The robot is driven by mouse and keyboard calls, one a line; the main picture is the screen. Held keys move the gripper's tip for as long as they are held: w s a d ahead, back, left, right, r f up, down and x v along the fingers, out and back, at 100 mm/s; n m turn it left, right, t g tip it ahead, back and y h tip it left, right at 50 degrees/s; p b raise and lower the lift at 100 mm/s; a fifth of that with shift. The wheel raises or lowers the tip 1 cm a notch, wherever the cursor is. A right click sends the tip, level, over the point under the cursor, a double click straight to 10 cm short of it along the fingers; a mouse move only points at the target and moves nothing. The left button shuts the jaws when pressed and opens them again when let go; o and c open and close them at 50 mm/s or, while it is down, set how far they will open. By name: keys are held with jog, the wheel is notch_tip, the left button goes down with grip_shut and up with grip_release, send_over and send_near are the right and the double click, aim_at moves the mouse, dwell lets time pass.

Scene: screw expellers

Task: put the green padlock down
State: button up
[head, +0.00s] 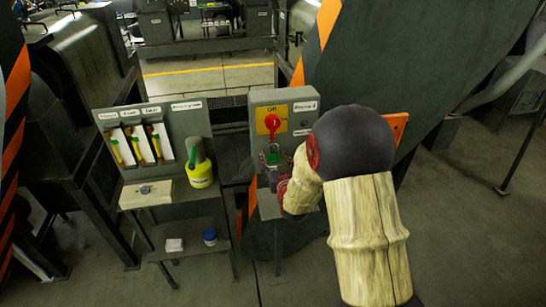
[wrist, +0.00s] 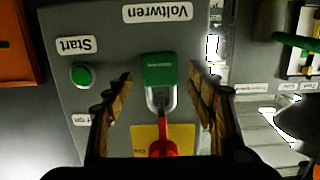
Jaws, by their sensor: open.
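The green padlock (wrist: 159,70) hangs in front of the grey control box (wrist: 105,35), its metal shackle toward the red switch handle (wrist: 161,147). I cannot tell whether the shackle passes through the handle. In the head view the padlock (head: 273,157) shows small below the red handle (head: 272,123) on its yellow plate. My gripper (wrist: 161,76) is open, with one finger on each side of the padlock and a visible gap at both sides. In the head view my arm partly covers the box, and the fingers are hard to make out.
A green start button (wrist: 82,76) sits on the box. Dark machine frames stand around.

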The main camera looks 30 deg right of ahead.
jog(key=shift+w+d, duration=0.1)
jog(key=shift+w, duration=0.2)
jog(key=shift+c, duration=0.5)
jog(key=c, duration=1.3)
